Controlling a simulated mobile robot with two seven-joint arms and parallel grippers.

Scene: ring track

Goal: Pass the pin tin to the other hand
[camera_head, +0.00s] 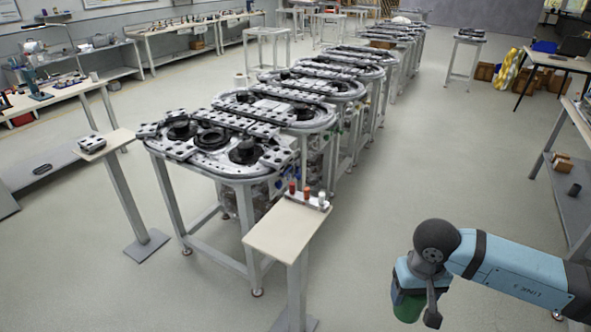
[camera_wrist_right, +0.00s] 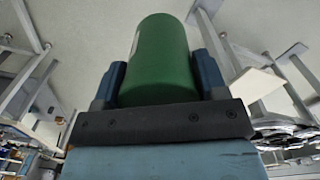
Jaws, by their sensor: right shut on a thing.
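The pin tin is a green cylinder (camera_wrist_right: 160,62), filling the middle of the right wrist view. My right gripper (camera_wrist_right: 160,88) is shut on it, with one blue-grey finger on each side. In the head view the right gripper (camera_head: 410,290) hangs at the lower right, and part of the green tin (camera_head: 407,306) shows below it. The tin is held in the air over the floor. The dark wrist link hides some of the tin in the head view. My left gripper is in neither view.
A ring track on metal frames (camera_head: 213,141) runs from the centre to the back. A small pale stand (camera_head: 285,232) with several small cylinders at its far edge is left of my right gripper. A shelf bench (camera_head: 570,195) stands at right. The floor between is clear.

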